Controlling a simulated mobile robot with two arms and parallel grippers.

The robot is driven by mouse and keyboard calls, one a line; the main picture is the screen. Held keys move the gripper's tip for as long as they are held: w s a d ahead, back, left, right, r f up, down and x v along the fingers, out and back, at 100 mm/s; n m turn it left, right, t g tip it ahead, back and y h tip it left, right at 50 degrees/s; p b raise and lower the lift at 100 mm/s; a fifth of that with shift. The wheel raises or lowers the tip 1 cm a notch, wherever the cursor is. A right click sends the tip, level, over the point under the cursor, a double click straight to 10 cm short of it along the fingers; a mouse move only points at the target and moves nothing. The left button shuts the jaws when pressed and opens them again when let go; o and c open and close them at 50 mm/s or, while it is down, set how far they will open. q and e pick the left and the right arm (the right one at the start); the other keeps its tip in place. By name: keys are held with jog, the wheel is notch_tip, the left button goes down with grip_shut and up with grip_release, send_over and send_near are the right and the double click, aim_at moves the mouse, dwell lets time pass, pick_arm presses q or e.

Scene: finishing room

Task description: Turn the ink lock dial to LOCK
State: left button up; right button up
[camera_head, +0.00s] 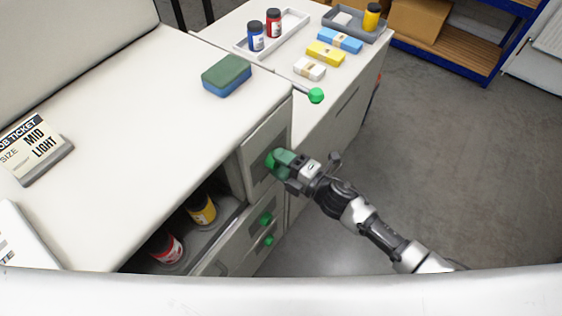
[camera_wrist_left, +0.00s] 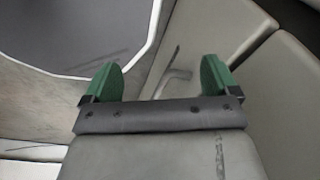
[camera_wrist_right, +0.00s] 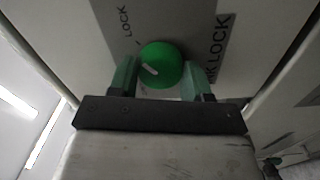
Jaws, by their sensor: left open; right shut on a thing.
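The ink lock dial (camera_head: 270,160) is a round green knob on a grey plate on the cabinet's end face. In the right wrist view the dial (camera_wrist_right: 161,62) has a short white mark left of its centre, and the word LOCK is printed to its upper left. My right gripper (camera_head: 281,163) is shut on the dial, with one green finger at each side of it (camera_wrist_right: 161,78). My left gripper (camera_wrist_left: 160,78) is open and empty in the left wrist view, away from the dial; it is not seen in the head view.
A green-tipped lever (camera_head: 316,95) sticks out above and right of the dial. Two green knobs (camera_head: 265,219) sit below, beside an open compartment with a yellow-labelled jar (camera_head: 201,209) and a red-labelled jar (camera_head: 166,248). A green and blue sponge (camera_head: 227,76) lies on the white top.

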jog(key=o, duration=0.9)
jog(key=b+v, duration=0.2)
jog(key=v, duration=0.8)
jog(key=shift+s+d, duration=0.2)
jog(key=shift+d, duration=0.1)
